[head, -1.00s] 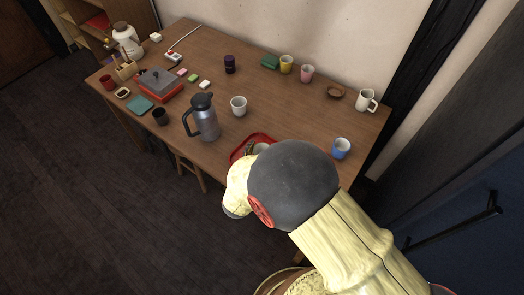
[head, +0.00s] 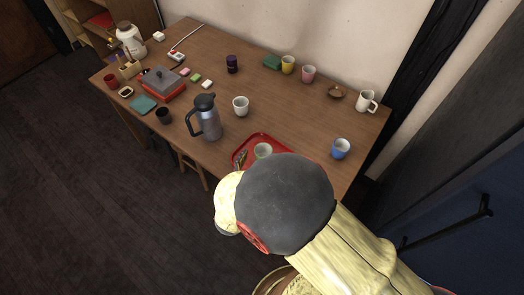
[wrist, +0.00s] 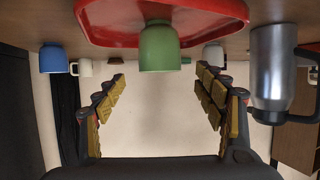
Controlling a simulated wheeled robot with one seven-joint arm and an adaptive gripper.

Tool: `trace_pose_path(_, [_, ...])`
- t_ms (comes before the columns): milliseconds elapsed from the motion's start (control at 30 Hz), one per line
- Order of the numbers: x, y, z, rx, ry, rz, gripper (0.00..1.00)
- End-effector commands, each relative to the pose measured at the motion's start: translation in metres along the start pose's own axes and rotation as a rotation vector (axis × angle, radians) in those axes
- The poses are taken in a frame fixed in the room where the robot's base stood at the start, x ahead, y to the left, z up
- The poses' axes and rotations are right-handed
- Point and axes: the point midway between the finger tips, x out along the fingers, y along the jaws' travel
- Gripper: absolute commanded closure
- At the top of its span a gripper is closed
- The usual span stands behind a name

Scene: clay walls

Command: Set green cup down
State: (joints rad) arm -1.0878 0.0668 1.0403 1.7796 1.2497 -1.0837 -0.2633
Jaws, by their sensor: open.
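The green cup (head: 263,150) stands upright on the red tray (head: 256,138) near the table's front edge, partly hidden by my arm in the head view. The wrist view is upside down and shows the green cup (wrist: 160,48) with its base on the red tray (wrist: 100,18). My gripper (wrist: 160,82) is open and empty, its fingers spread wide on both sides below the cup in the picture. The cup is apart from the fingers. In the head view my arm hides the gripper.
A steel jug (head: 207,118) stands left of the tray, a blue cup (head: 341,148) to its right and a white cup (head: 240,106) behind. Other cups, a bowl (head: 336,92) and a grill pot (head: 163,83) stand farther off. The table middle is mostly clear.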

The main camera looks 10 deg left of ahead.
Motion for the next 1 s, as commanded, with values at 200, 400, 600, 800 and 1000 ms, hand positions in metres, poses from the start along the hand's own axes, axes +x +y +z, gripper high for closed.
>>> trace_pose_path(200, [-0.039,-0.001,-0.001,-0.001,0.0,-0.004,0.3])
trace_pose_path(400, [-0.053,0.0,0.0,0.0,0.0,-0.002,0.3])
trace_pose_path(600, [-0.054,0.0,0.0,0.001,0.0,0.0,0.3])
trace_pose_path(800, [-0.047,-0.006,-0.012,0.036,-0.032,-0.024,0.3])
trace_pose_path(1000, [-0.029,-0.026,-0.073,0.16,-0.167,-0.152,0.3])
